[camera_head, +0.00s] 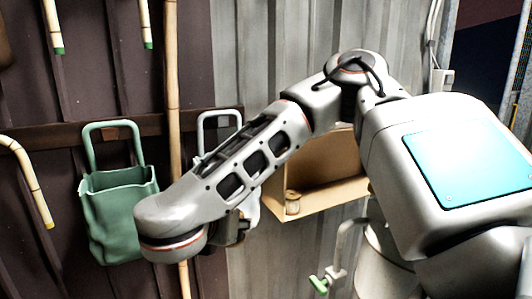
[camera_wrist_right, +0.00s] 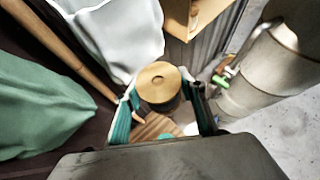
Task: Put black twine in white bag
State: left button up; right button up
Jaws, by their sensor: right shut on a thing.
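My right arm reaches in from the right of the head view and hides most of its gripper. In the wrist view my right gripper (camera_wrist_right: 162,112) has its teal-lined fingers closed around the sides of a spool, the black twine (camera_wrist_right: 160,84), with a tan round end, a centre hole and a dark side. The white bag (camera_wrist_right: 118,32) hangs just beyond the spool, up and left in this view. In the head view its looped handle (camera_head: 219,116) shows above my arm, which covers much of its body. My left gripper is in neither view.
A green bag (camera_head: 118,208) hangs left of the white one, with a bamboo pole (camera_head: 172,90) between them. An open tan box (camera_head: 325,180) on the wall holds a tan roll (camera_head: 293,203). A green-handled tap (camera_head: 320,283) stands below it.

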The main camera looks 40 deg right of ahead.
jog(key=s+d+r, duration=0.1)
jog(key=d+r, duration=0.4)
jog(key=r, duration=0.3)
jog(key=d+r, duration=0.5)
jog(key=r, duration=0.3)
jog(key=w+d+f, duration=0.1)
jog(key=w, duration=0.6)
jog(key=w+d+f+b, duration=0.1)
jog(key=w+d, duration=0.1)
jog(key=w, duration=0.5)
jog(key=shift+f+n+t+y+b, duration=0.25)
jog(key=shift+n+t+y+b, duration=0.05)
jog(key=shift+t, duration=0.1)
jog(key=shift+d, duration=0.1)
jog(key=o, duration=1.2)
jog(key=shift+s+r, duration=0.1)
